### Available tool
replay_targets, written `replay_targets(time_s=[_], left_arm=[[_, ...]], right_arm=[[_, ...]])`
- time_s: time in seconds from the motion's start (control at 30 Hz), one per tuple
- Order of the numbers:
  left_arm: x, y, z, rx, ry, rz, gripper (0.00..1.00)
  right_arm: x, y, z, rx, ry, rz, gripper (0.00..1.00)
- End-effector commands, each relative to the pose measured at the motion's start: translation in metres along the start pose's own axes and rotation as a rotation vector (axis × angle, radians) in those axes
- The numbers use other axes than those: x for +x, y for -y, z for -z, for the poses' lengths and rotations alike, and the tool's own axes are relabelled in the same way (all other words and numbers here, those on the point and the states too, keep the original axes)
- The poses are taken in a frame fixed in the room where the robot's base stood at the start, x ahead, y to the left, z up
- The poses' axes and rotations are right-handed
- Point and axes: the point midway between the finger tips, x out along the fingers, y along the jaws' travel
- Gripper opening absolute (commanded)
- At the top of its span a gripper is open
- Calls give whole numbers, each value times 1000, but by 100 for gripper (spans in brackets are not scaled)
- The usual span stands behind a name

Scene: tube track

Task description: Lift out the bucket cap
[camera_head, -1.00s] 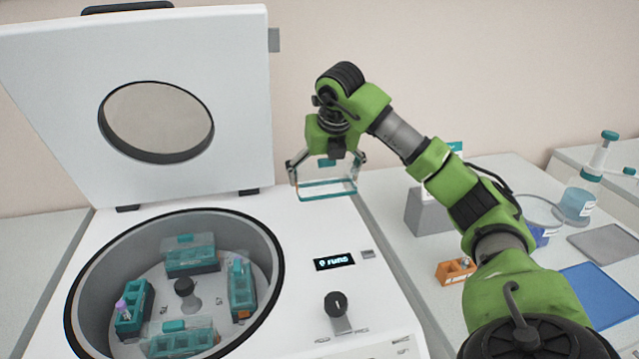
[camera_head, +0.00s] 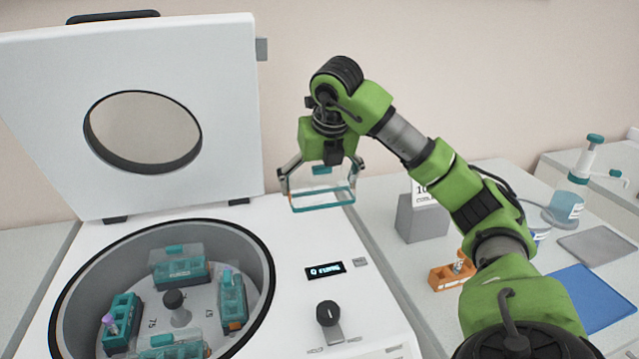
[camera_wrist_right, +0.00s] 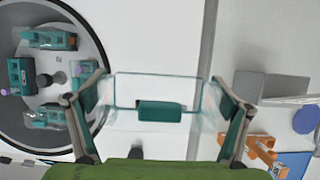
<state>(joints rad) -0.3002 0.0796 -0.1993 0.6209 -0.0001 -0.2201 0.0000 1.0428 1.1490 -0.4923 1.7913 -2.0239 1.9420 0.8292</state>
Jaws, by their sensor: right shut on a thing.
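My right gripper (camera_head: 322,180) is shut on the bucket cap (camera_head: 322,204), a clear box-shaped cover with a teal rim and teal top tab. The cap hangs level above the white centrifuge top, right of the open bowl and clear of it. In the right wrist view the cap (camera_wrist_right: 160,110) sits between the two fingers (camera_wrist_right: 157,98). Inside the bowl, a left teal bucket (camera_head: 122,322) is uncapped and holds a purple-topped tube. The back bucket (camera_head: 180,270) has a clear cap. A right bucket (camera_head: 232,303) and a front bucket also show. My left gripper is out of view.
The centrifuge lid (camera_head: 220,90) stands open behind the bowl (camera_head: 262,270). A knob (camera_head: 329,313) and display (camera_head: 325,269) are on its top. On the right bench are a grey block (camera_head: 422,222), an orange rack (camera_head: 447,277), a blue mat (camera_head: 592,298) and a dispenser bottle (camera_head: 567,203).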

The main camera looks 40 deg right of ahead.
Motion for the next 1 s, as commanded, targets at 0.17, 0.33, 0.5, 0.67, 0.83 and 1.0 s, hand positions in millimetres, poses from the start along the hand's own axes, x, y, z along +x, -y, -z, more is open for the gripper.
replay_targets(time_s=[0.17,0.33,0.5,0.67,0.83,1.0], left_arm=[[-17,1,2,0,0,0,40],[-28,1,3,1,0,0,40],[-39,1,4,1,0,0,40],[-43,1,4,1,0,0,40],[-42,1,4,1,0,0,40],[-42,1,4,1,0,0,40]], right_arm=[[-16,0,-7,1,1,0,73],[-27,0,-11,1,1,0,73],[-38,0,-16,1,1,0,73],[-41,0,-17,1,0,0,73],[-40,0,-17,1,0,0,73],[-38,-2,-17,-13,-1,-6,73]])
